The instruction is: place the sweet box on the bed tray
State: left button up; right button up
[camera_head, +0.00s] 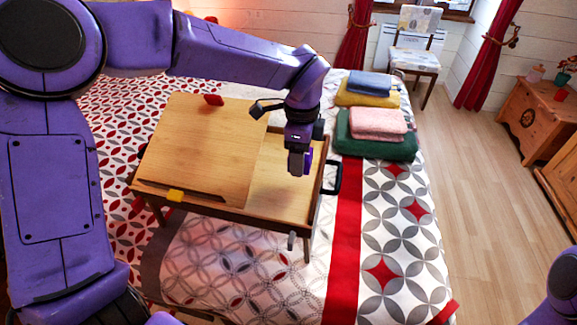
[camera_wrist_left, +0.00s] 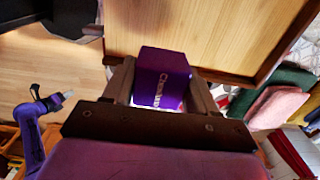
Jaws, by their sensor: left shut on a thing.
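The sweet box is a small purple box with pale lettering, seen best in the left wrist view (camera_wrist_left: 161,77). My left gripper (camera_head: 299,168) is shut on it, with one finger on each side. In the head view, only a purple bit of the box (camera_head: 308,160) shows beside the fingers. The wooden bed tray (camera_head: 210,140) stands on the bed. The gripper and box appear over its flat right part; their exact height is unclear. My right gripper (camera_wrist_left: 51,99) is in the left wrist view, away from the tray above the floor; its jaw opening is too small to judge.
Folded towels (camera_head: 377,133) lie on the bed right of the tray. A black handle (camera_head: 333,178) sticks out from the tray's right side. A chair (camera_head: 415,50) and a wooden cabinet (camera_head: 532,118) stand beyond. Wooden floor is free to the right.

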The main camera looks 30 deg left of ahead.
pick_arm(q)
send_over(288, 181)
jog(key=f, duration=0.2)
jog(key=f+p, duration=0.1)
jog(key=f, duration=0.2)
jog(key=shift+s+d, duration=0.1)
jog(key=shift+d, duration=0.1)
jog(key=f, duration=0.3)
jog(key=shift+a, duration=0.2)
jog(key=shift+f, duration=0.2)
jog(key=shift+f, duration=0.1)
jog(key=shift+f, duration=0.1)
jog(key=o, duration=1.1)
jog(key=shift+c, duration=0.2)
